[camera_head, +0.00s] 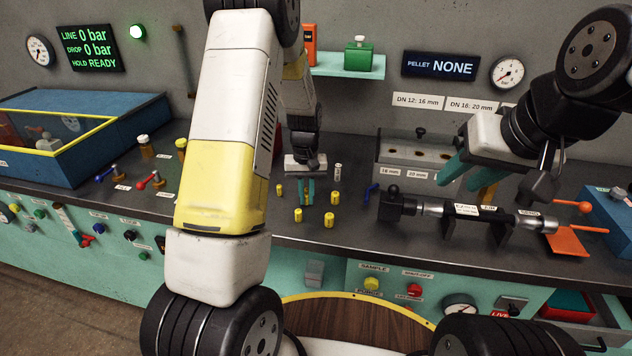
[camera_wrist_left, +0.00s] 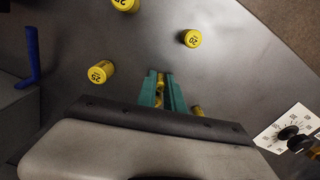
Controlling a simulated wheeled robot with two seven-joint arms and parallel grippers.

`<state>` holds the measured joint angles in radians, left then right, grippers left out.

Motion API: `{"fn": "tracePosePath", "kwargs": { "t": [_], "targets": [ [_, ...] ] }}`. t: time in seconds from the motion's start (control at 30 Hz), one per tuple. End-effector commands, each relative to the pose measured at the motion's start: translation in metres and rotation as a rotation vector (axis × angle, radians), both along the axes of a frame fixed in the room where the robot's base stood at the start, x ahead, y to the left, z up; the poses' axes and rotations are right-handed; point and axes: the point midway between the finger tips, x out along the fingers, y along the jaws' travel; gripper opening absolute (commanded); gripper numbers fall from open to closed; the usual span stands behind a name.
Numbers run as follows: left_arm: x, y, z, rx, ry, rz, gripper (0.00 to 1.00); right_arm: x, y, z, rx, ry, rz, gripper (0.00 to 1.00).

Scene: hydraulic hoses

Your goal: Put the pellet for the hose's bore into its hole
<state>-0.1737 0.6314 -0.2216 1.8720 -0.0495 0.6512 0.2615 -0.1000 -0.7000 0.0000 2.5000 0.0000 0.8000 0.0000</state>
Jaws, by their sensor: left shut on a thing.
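My left gripper (camera_head: 307,196) is low over the bench, its teal fingers shut on a small yellow pellet; in the left wrist view the held pellet (camera_wrist_left: 160,88) shows between the fingers. Loose yellow pellets stand around it, among them one at the front (camera_head: 329,220) and one at the left (camera_head: 280,190); one in the wrist view (camera_wrist_left: 191,38) seems marked 20. The grey block with holes (camera_head: 416,154) stands to the right, with size labels on its front. The black hose (camera_head: 484,212) lies in holders; its labels are too small to read. My right gripper (camera_head: 456,182) is open, above the hose.
The pellet display (camera_head: 440,66) reads NONE. Wall cards (camera_head: 419,102) read DN 12: 16 mm and DN 16: 20 mm. A yellow-rimmed blue box (camera_head: 110,143) stands at the left.

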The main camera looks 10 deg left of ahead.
Motion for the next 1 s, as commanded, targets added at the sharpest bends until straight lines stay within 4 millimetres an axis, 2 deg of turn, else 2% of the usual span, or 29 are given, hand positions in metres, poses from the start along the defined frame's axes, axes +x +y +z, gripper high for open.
{"fn": "tracePosePath", "kwargs": {
  "t": [0.27,0.3,0.4,0.77,0.87,1.0],
  "targets": [
    [0.000,0.000,-0.002,0.000,0.000,0.000,0.00,0.000,0.000,0.000,0.000,0.000,0.000,0.36],
    [0.000,0.000,-0.002,0.000,-0.001,0.000,0.16,0.000,0.000,0.000,0.000,0.000,0.000,0.36],
    [0.000,0.000,-0.002,0.000,-0.001,0.000,0.34,0.000,0.000,0.000,0.000,0.000,0.000,0.36],
    [0.000,0.000,0.001,-0.001,-0.002,0.000,0.34,0.000,0.000,0.000,0.000,0.000,0.000,0.36],
    [0.001,0.000,0.012,0.000,-0.005,-0.001,0.34,0.000,0.000,0.000,0.000,0.000,0.000,0.36],
    [0.002,0.000,0.039,0.000,-0.008,-0.001,0.34,0.000,0.000,0.000,0.000,0.000,0.000,0.36]
  ]
}}
